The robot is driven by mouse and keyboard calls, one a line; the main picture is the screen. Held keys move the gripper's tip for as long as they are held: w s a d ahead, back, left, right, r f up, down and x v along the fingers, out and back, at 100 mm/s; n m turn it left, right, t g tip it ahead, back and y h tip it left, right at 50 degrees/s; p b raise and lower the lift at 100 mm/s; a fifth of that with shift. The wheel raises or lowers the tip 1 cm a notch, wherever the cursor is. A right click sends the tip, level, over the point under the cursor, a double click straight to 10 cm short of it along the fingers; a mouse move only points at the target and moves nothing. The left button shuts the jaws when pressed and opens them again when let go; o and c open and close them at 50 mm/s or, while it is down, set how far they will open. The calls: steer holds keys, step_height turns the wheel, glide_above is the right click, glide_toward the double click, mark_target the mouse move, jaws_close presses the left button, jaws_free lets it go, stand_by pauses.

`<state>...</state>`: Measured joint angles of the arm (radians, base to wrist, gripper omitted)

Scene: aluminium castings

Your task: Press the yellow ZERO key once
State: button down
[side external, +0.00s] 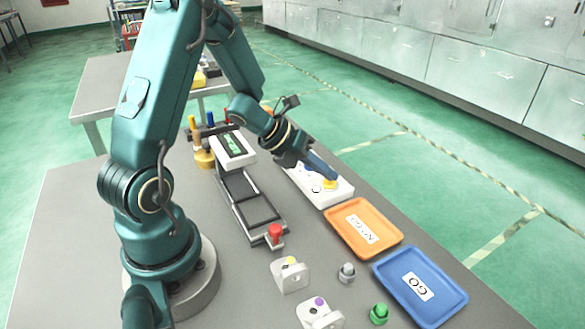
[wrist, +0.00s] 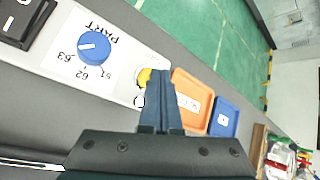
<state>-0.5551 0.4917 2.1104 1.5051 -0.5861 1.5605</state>
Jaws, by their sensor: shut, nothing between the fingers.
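The yellow ZERO key (side external: 330,185) is a small round button near the right end of a white control box (side external: 340,196). In the wrist view the key (wrist: 143,76) shows just left of my fingertips, partly hidden by them. My gripper (side external: 328,177) is shut and empty, its blue fingers angled down at the key in the side view. In the wrist view my gripper (wrist: 160,74) points across the box's end. Whether the fingertips touch the key or hover just above it, I cannot tell.
The box has a blue knob (wrist: 94,46) marked PART. An orange NO-GO tray (side external: 363,228) and a blue GO tray (side external: 421,285) lie beside it. Castings such as a grey bracket (side external: 289,274) and a green-topped part (side external: 379,314) stand in front. A gauge stand (side external: 250,205) is left.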

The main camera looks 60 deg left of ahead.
mark_target(324, 183)
steer(key=shift+r, duration=0.9)
steer(key=shift+r, duration=2.5)
